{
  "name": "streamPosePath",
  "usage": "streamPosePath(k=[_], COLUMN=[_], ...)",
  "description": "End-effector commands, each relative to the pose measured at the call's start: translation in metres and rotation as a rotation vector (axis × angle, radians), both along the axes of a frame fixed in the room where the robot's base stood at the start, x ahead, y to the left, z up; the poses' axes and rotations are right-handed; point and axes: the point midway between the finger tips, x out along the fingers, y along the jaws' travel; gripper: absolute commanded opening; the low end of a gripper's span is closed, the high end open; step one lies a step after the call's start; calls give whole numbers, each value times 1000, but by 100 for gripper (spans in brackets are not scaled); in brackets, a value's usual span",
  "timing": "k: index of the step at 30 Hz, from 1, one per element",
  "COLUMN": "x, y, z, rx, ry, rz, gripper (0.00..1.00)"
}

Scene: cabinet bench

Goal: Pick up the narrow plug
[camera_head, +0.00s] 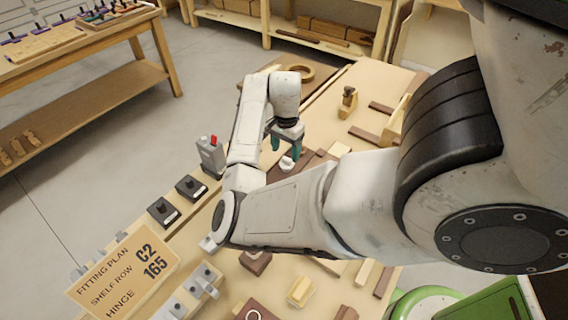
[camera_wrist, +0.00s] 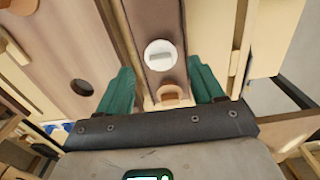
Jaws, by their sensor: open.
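A white round piece with a raised bar across its top (camera_wrist: 160,55) sits on a dark brown strip between the tips of my gripper in the wrist view. It looks like the plug, but I cannot tell its width against others. It also shows in the head view (camera_head: 287,163), just below my gripper (camera_head: 286,146). My gripper's teal fingers are open, one on each side of the white piece (camera_wrist: 160,68), and I see no contact. A small orange-brown piece with a rounded top (camera_wrist: 172,96) lies nearer the palm, also between the fingers.
A board with a dark round hole (camera_wrist: 82,88) lies left of the strip. In the head view, a wooden ring (camera_head: 300,74) and a small plane-like tool (camera_head: 347,101) lie farther back. A sign (camera_head: 125,275), black blocks (camera_head: 163,211) and a grey upright device (camera_head: 210,156) line the left edge.

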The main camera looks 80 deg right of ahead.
Motion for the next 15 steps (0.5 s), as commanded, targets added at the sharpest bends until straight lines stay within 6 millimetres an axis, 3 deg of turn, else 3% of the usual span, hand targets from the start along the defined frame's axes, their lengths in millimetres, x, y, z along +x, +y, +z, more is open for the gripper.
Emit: streamPosePath(k=[7,15], x=[0,0], y=[-1,-2], z=[-17,-54], rx=[0,1], ry=[1,0], rz=[0,0], gripper=[67,67])
